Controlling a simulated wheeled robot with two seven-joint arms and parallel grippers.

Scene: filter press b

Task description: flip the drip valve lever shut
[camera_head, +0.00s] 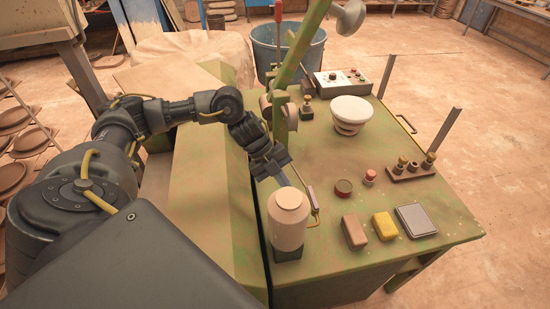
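A pale tan jar (289,220) with a rounded top stands on a dark base at the near left edge of the green press table. Just right of it is a thin upright lever-like bar (312,197) with a small yellow hooked tube at its foot. This looks like the drip valve lever, but its exact setting is too small to tell. My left gripper (281,178) points down just behind and above the jar, left of the bar and apparently apart from it. Its fingertips are too small to read and partly hidden behind the jar. My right gripper is not in view.
The green table (430,205) holds a white stacked bowl (349,112), a dark round tin (343,188), a red button (370,176), a brown block (355,231), a yellow sponge (385,226) and a grey pad (415,220). A tall green press arm (295,50) rises behind my gripper.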

